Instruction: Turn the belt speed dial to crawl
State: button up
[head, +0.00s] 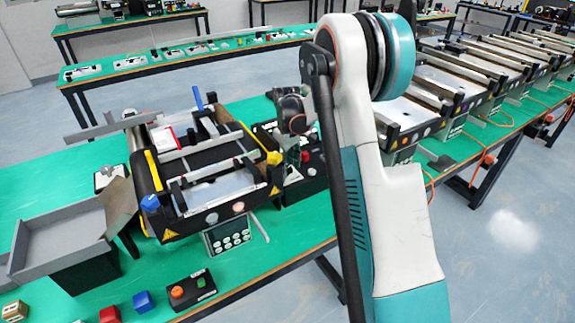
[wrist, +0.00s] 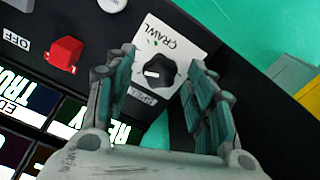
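The speed dial (wrist: 160,72) is a black knob with a white pointer mark, on a white plate (wrist: 176,44) in the wrist view. The plate carries the word CRAWL at its upper edge and another small label at its lower edge. The white mark lies on the left part of the knob, not toward the word CRAWL. My gripper (wrist: 164,64) is open, with one finger to the left and one to the right of the dial. I cannot tell whether the fingers touch it. In the head view my arm hides the dial and most of the gripper.
A red switch (wrist: 66,53) beside an OFF label and a pale round button (wrist: 112,4) share the dark panel. In the head view, the mini conveyor (head: 210,160) stands on the green table (head: 50,180), with a grey tray (head: 62,240) and a small button box (head: 190,290) nearby.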

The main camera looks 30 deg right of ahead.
jog(key=c, duration=0.9)
jog(key=shift+c, duration=0.2)
jog(key=shift+m, duration=0.4)
jog(key=m, duration=1.1)
jog(key=shift+m, duration=0.4)
jog(key=o, duration=1.1)
jog(key=shift+c, duration=0.2)
